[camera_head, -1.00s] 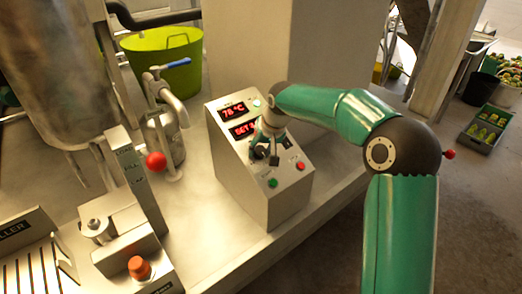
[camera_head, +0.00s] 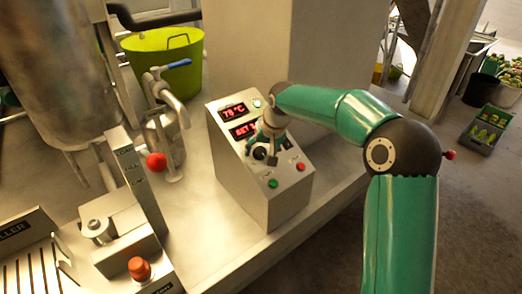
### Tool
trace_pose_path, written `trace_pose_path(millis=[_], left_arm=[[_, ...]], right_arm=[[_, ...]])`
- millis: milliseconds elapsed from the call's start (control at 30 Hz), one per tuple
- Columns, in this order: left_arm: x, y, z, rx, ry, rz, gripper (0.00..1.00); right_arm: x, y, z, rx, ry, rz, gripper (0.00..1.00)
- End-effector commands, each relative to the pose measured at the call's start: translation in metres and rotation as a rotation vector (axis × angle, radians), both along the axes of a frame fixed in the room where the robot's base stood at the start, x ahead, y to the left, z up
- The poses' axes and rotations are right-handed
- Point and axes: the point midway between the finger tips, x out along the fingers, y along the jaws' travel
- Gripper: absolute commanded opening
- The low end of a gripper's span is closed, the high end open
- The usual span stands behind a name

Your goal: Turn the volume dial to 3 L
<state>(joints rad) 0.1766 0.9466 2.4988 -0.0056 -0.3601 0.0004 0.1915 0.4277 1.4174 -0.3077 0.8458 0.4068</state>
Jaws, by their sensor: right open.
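The control box (camera_head: 245,183) stands on the metal bench, with a sloped panel on top. Two red displays sit on the panel; the upper one (camera_head: 235,112) reads about 76 °C, and the lower one (camera_head: 243,130) begins with "SET" and is partly hidden. A dark round dial (camera_head: 260,152) sits below the displays. My right gripper (camera_head: 268,156) is open over the panel at the dial, covering part of it. I cannot tell whether its fingers touch the dial. My left gripper is not in view.
A green button (camera_head: 273,183) and a red button (camera_head: 300,167) are near the panel's lower edge. A lime-green tub (camera_head: 170,60) is behind.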

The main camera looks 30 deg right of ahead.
Motion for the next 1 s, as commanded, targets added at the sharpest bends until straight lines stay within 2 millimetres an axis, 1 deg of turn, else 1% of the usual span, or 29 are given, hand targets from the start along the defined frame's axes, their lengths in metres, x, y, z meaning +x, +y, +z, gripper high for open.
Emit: trace_pose_path(millis=[133, 267, 367, 700, 833, 1000], left_arm=[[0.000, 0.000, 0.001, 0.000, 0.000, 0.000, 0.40], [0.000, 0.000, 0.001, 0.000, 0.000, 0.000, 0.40], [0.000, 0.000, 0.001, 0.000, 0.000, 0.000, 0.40], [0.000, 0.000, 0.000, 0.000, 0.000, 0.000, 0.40], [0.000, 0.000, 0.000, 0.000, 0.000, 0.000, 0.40], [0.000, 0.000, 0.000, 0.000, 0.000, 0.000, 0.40]], right_arm=[[-0.001, 0.000, 0.001, 0.000, 0.001, 0.000, 0.65], [-0.004, 0.000, 0.011, -0.001, -0.001, 0.001, 0.65], [-0.010, 0.000, 0.026, -0.001, -0.002, 0.001, 0.65], [-0.036, 0.000, 0.086, -0.001, -0.003, 0.001, 0.65], [-0.042, -0.001, 0.101, -0.001, -0.002, 0.001, 0.65], [-0.046, -0.001, 0.109, 0.000, 0.000, 0.001, 0.65]])
